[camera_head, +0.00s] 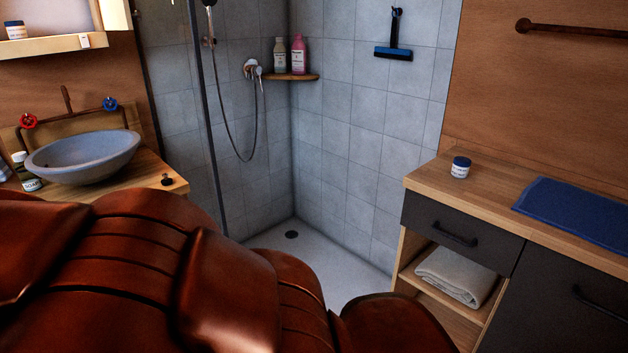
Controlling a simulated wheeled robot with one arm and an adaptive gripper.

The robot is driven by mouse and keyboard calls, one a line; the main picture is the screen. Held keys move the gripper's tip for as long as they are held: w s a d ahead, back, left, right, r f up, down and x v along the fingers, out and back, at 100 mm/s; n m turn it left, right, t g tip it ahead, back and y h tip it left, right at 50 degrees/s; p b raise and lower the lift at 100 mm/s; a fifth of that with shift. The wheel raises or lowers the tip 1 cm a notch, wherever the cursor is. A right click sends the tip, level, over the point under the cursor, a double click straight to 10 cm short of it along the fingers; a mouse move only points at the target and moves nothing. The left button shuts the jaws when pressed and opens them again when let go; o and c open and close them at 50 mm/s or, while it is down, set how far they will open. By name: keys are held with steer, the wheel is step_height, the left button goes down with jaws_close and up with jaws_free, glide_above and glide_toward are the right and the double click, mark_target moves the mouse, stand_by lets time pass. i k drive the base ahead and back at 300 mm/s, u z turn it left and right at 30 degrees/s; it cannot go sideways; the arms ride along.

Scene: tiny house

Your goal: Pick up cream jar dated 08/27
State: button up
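A small white jar with a blue lid (460,167) stands upright on the wooden top of the cabinet at the right. A second, similar jar with a blue lid (15,30) stands on the wooden shelf at the upper left. Both labels are too small for me to read a date. My gripper is not in view. Large brown, leather-like rounded shapes (120,265) fill the lower left and hide the floor there; I cannot tell what they belong to.
The cabinet top (490,190) also bears a blue folded towel (578,211). A grey basin (85,158) and a soap bottle (26,172) stand on the left counter. A shower with a glass edge lies between. A corner shelf (290,77) holds two bottles.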

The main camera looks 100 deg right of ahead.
mark_target(461, 169)
steer(key=z, duration=2.75)
steer(key=k, duration=0.25)
steer(key=z, duration=1.85)
steer(key=i, duration=0.9)
steer(key=u, duration=1.6)
